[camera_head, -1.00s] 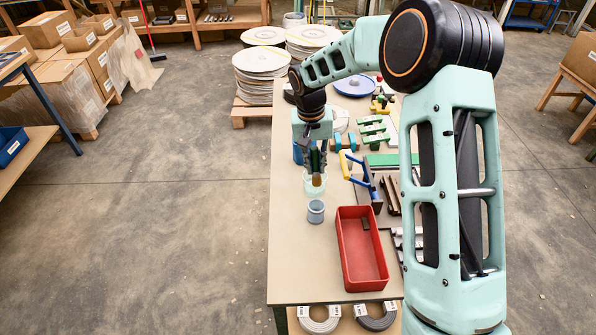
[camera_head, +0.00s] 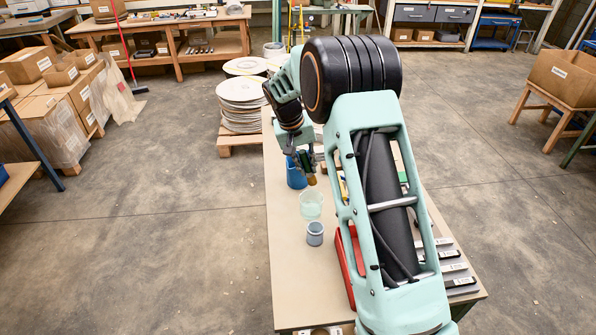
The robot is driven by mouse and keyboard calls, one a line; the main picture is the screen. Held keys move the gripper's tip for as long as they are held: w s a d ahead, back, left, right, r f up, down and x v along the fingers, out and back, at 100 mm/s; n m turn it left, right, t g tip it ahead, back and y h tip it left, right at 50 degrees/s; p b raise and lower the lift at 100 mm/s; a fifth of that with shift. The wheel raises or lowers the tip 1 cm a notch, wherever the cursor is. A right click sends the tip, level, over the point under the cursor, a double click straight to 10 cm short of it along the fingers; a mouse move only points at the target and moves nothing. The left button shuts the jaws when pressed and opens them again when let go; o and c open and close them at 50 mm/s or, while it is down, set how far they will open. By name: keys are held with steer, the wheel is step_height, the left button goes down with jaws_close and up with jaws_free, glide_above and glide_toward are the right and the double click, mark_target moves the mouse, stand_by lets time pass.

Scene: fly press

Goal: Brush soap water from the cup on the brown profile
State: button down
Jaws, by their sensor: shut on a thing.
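My gripper (camera_head: 306,166) is shut on a brush (camera_head: 312,180), whose amber bristle end points down. It is above the table, up and slightly right of a translucent pale green cup (camera_head: 311,207). The bristles are clear of the cup's rim in the picture. Whether they carry liquid is too small to tell. A small grey cup (camera_head: 315,236) stands just in front of the pale cup. A blue container (camera_head: 296,177) stands behind it, partly covered by my gripper. No brown profile can be made out; my arm covers that part of the table.
The beige table (camera_head: 290,280) is clear at its left front. A red bin (camera_head: 343,262) is mostly hidden behind my arm. Several labelled dark bars (camera_head: 455,268) lie at the front right. Stacked round discs (camera_head: 241,100) stand beyond the table's far left.

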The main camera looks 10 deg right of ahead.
steer(key=shift+f, duration=0.2)
steer(key=shift+f+b, duration=3.9)
steer(key=shift+f, duration=1.85)
steer(key=shift+r, duration=0.15)
steer(key=shift+r+p, duration=2.65)
steer(key=shift+r, duration=2.15)
steer(key=shift+r+p, duration=1.2)
steer(key=shift+r, duration=0.8)
steer(key=shift+s, duration=0.1)
